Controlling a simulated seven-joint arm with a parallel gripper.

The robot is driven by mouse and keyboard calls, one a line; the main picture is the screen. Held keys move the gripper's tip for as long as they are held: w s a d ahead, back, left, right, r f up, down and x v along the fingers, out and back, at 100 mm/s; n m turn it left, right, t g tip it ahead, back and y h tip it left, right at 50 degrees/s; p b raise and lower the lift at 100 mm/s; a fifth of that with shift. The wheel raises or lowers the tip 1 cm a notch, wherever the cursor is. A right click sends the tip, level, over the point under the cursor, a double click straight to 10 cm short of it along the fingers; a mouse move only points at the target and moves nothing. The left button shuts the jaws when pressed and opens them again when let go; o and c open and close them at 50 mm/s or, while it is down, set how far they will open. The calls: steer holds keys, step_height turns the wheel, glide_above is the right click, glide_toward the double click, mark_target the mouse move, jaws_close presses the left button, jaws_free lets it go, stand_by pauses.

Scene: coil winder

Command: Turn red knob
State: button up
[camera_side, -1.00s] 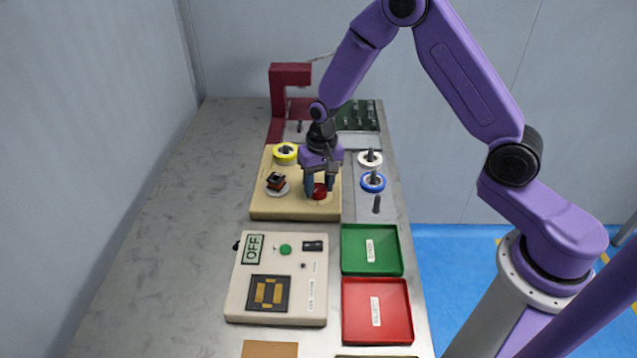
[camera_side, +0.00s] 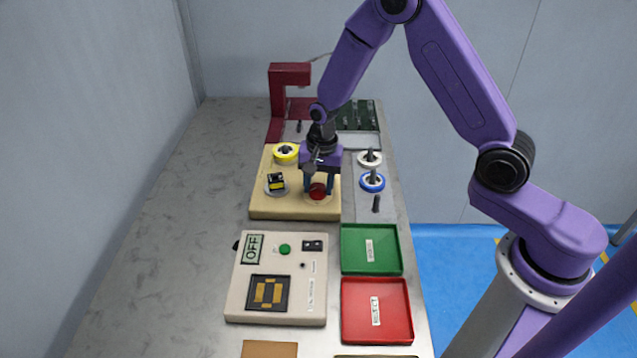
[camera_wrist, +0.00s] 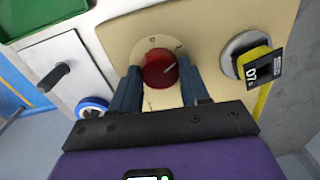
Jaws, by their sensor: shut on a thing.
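The red knob (camera_side: 317,191) sits on the front right of the tan winder base (camera_side: 265,209). In the wrist view the red knob (camera_wrist: 159,69) has a light pointer line on its face and stands on a round pale dial. My gripper (camera_side: 318,186) points down over it, with one dark blue finger on each side. In the wrist view my gripper (camera_wrist: 160,72) is shut on the red knob. A coil with yellow wrap (camera_side: 276,182) sits on a grey disc left of the knob, and it also shows in the wrist view (camera_wrist: 255,66) with a dark label.
A yellow tape spool (camera_side: 286,152) is behind the coil. White (camera_side: 370,159) and blue (camera_side: 372,181) spools stand to the right. A tester box (camera_side: 238,294) reading OFF, a green tray (camera_side: 346,264) and a red tray (camera_side: 347,333) lie in front. The table's left side is clear.

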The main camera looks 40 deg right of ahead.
mark_target(323, 190)
stand_by(0.3)
steer(key=o, duration=1.1)
steer(key=shift+c, duration=0.2)
steer(key=shift+r, duration=0.1)
step_height(323, 190, up, 17)
steer(key=shift+s+d+r, duration=0.15)
steer(key=shift+s+d, duration=0.15)
steer(key=shift+s, duration=0.1)
steer(key=s+a+r+n, duration=0.1)
steer(key=s+a+n, duration=0.2)
steer(key=s+n, duration=0.95)
steer(key=s+d+n, duration=0.2)
steer(key=s+n, duration=0.3)
steer(key=s, duration=0.4)
steer(key=s+d+n, duration=0.2)
steer(key=s+n, duration=0.3)
steer(key=s, duration=0.4)
steer(key=shift+d+f, duration=0.25)
steer(key=shift+f, duration=0.05)
